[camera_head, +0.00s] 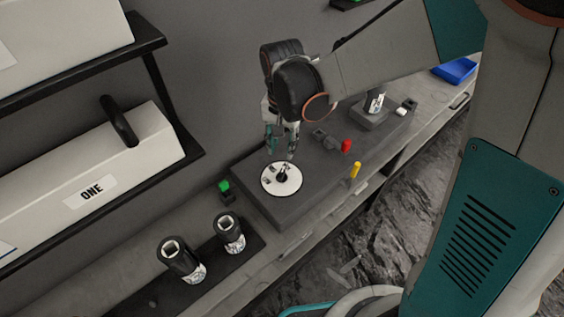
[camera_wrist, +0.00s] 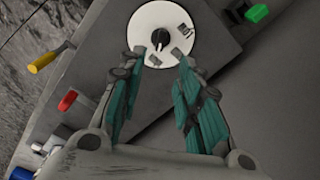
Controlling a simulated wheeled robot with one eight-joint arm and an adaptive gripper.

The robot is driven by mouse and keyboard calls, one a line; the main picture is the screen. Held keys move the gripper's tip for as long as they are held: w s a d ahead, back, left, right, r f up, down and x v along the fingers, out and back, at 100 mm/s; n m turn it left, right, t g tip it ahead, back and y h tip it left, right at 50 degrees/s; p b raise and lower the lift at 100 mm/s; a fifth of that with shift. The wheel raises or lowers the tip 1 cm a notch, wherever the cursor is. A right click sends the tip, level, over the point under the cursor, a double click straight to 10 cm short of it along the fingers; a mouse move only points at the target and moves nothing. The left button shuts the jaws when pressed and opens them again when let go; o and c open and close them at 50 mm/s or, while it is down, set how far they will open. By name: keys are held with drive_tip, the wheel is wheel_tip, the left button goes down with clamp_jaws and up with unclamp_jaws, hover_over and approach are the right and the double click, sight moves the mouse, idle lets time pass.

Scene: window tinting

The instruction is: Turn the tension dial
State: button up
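The tension dial is a white disc (camera_head: 283,181) with a black knob (camera_head: 282,179) at its centre, set on a dark grey panel (camera_head: 262,205). In the wrist view the disc (camera_wrist: 163,18) lies at the top, with its black knob (camera_wrist: 160,38) just beyond my fingertips. My gripper (camera_head: 280,150) hangs above the far edge of the disc, pointing down. In the wrist view my gripper (camera_wrist: 160,55) has its two teal fingers apart, with nothing between them. The fingertips overlap the disc's near edge in that view; whether they touch it I cannot tell.
A green button (camera_head: 224,186), a red knob (camera_head: 346,146) and a yellow handle (camera_head: 355,170) sit around the panel. Two dark sockets (camera_head: 229,232) stand on a mat at the front. A shelf with a white box labelled ONE (camera_head: 120,165) is at left.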

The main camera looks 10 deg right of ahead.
sight(282, 171)
wheel_tip(282, 171, down, 11)
drive_tip(key=b, duration=0.7)
clamp_jaws()
